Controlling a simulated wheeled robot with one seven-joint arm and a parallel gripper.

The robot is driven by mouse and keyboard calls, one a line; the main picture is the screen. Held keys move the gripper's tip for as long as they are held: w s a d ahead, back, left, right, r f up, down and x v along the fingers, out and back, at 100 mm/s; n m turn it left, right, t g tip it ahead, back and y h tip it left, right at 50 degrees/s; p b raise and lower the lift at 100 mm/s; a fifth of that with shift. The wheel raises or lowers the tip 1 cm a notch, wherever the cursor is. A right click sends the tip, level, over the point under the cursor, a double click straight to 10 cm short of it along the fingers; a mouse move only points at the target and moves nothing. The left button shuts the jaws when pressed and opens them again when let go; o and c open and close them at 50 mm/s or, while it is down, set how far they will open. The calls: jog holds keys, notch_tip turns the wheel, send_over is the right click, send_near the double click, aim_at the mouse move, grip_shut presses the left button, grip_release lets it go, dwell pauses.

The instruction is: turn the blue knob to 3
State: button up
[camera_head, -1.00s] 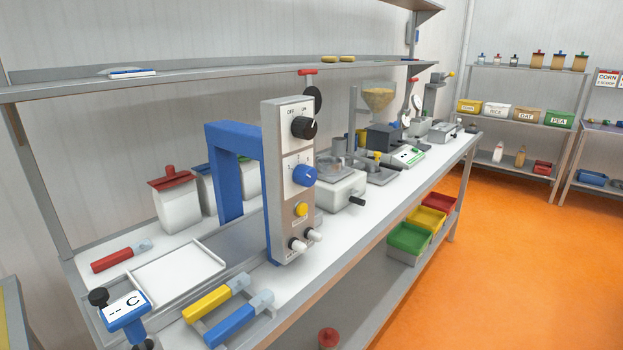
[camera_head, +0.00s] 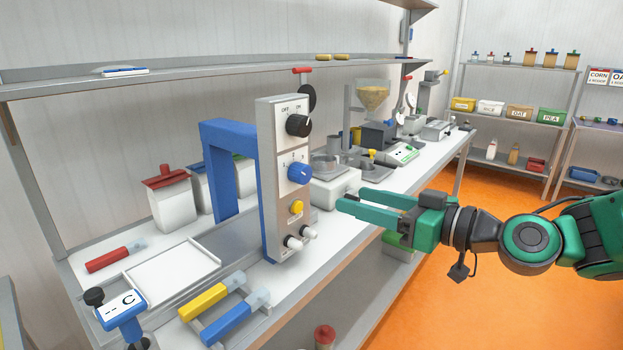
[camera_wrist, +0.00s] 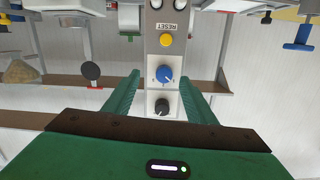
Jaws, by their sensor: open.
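The blue knob (camera_head: 299,173) sits on the front face of a grey upright control panel (camera_head: 285,219), below a black OFF/ON knob (camera_head: 298,125) and above a yellow reset button (camera_head: 296,207). In the wrist view the blue knob (camera_wrist: 164,73) appears upside down, ahead of and between my fingers, with the black knob (camera_wrist: 162,106) nearer. The knob's pointer setting is too small to read. My green gripper (camera_head: 342,201) is open and empty, to the right of the panel and a little lower than the blue knob, apart from it.
Two white knobs (camera_head: 301,238) stick out low on the panel. A blue frame (camera_head: 222,165) stands behind it. Yellow and blue handles (camera_head: 225,318) lie at the bench front. A shelf (camera_head: 200,78) runs above. The aisle over the orange floor (camera_head: 420,310) is open.

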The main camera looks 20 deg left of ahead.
aim_at(308, 176)
jog(key=shift+y, duration=0.5)
jog(key=x, duration=0.4)
jog(key=r+x, duration=0.1)
jog(key=x, duration=0.3)
jog(key=r+x, duration=0.1)
jog(key=x, duration=0.2)
jog(key=shift+s+a, duration=0.1)
jog(key=shift+a, duration=0.4)
